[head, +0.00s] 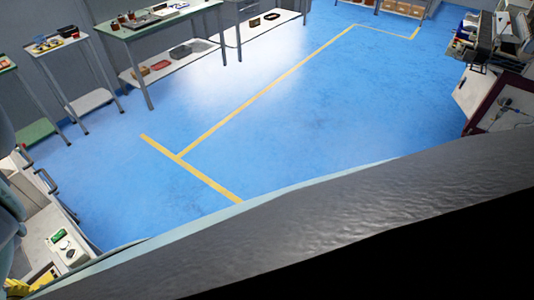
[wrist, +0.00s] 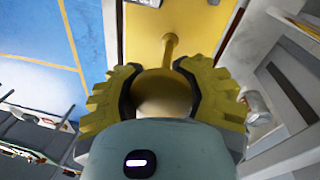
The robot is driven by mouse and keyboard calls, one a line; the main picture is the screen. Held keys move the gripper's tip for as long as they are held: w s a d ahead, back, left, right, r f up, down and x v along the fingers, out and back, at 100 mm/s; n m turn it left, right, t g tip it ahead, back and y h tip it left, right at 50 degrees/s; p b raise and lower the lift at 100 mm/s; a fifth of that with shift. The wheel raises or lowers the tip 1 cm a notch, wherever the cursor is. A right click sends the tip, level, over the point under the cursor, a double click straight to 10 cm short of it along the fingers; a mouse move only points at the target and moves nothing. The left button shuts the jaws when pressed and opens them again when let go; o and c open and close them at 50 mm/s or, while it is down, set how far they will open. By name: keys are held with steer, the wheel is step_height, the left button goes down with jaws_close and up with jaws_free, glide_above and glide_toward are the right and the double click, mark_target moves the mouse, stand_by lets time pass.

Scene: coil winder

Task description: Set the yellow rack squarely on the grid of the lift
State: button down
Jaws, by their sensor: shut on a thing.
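The yellow rack (wrist: 205,22) shows in the wrist view as a flat yellow surface at the top, with a thin yellow stem running from it toward my gripper. My gripper (wrist: 163,76) has its two toothed, dark-lined fingers closed around the rounded yellow end (wrist: 162,95) of that stem. In the head view, a small yellow part (head: 44,279) shows at the lower left edge, and I cannot tell whether it is the rack. I cannot make out the grid of the lift in either view, nor whether the rack touches anything below.
A pale machine panel with a green button (head: 57,235) stands at lower left in the head view. Tables (head: 165,25) with parts line the back wall. A machine (head: 490,70) stands at right. The blue floor (head: 300,110) between is clear. A metallic cylinder (wrist: 258,106) is right of my gripper.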

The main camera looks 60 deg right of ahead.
steer(key=shift+f+b, duration=0.55)
steer(key=shift+f, duration=0.15)
steer(key=shift+c, duration=1.7)
jaws_free()
steer(key=shift+r, duration=0.1)
steer(key=shift+w+a+r, duration=0.1)
steer(key=shift+a+r, duration=0.1)
steer(key=shift+r, duration=0.75)
steer(key=shift+d+r, duration=0.15)
steer(key=shift+r, duration=0.05)
steer(key=r, duration=0.5)
steer(key=a+r, duration=0.1)
steer(key=r, duration=0.2)
steer(key=shift+a, duration=0.1)
steer(key=shift+s+a+r, duration=0.15)
steer(key=shift+s+r, duration=0.1)
steer(key=shift+r, duration=0.55)
